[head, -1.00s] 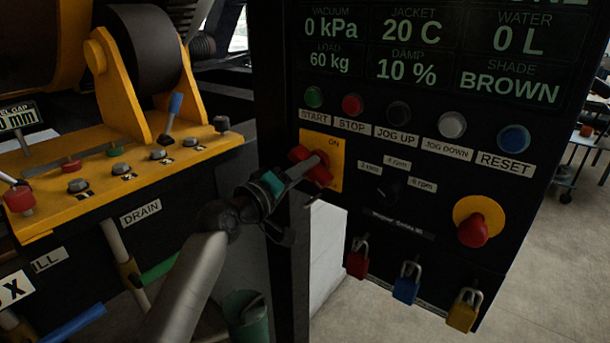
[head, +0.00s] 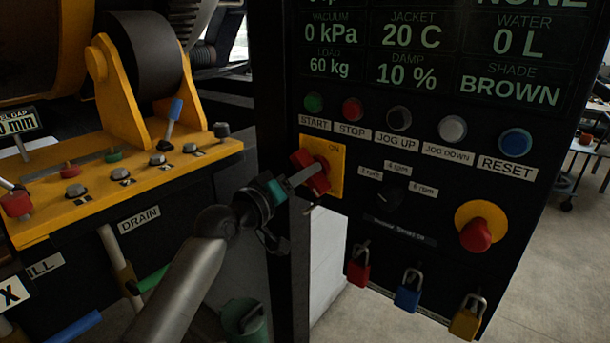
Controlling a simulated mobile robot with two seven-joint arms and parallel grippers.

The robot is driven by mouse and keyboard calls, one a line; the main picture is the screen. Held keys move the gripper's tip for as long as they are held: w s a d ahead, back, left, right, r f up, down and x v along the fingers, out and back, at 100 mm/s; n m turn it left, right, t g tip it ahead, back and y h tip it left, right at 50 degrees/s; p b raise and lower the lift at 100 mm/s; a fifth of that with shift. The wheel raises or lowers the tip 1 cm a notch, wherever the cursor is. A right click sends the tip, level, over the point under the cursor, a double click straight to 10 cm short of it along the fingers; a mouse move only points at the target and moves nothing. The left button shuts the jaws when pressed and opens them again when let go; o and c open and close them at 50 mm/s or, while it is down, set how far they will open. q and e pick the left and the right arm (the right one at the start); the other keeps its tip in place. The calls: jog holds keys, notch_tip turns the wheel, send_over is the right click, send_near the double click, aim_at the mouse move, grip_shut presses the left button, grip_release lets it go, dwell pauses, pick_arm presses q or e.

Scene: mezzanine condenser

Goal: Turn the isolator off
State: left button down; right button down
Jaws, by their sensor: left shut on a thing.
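The isolator is a red rotary handle (head: 317,179) on a yellow plate (head: 336,168) at the left of the black control panel. Its handle stands tilted, and the word ON shows at the top of the plate. My left gripper (head: 304,178) is at the handle, shut on it, with its arm coming in from the lower left. The far side of the handle and part of the fingers are hidden. My right gripper is not in view.
Above the isolator is a row of buttons, with START (head: 314,102) nearest. A speed selector (head: 390,195), a red emergency stop (head: 476,234) and hanging padlocks (head: 408,291) are on the panel. A yellow lever console (head: 120,185) stands left of my arm.

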pick_arm(q)
jog(key=c, duration=0.6)
grip_release()
jog(key=shift+c, duration=0.2)
jog(key=v, duration=1.5)
jog(key=shift+b, duration=0.3)
jog(key=shift+a, duration=0.1)
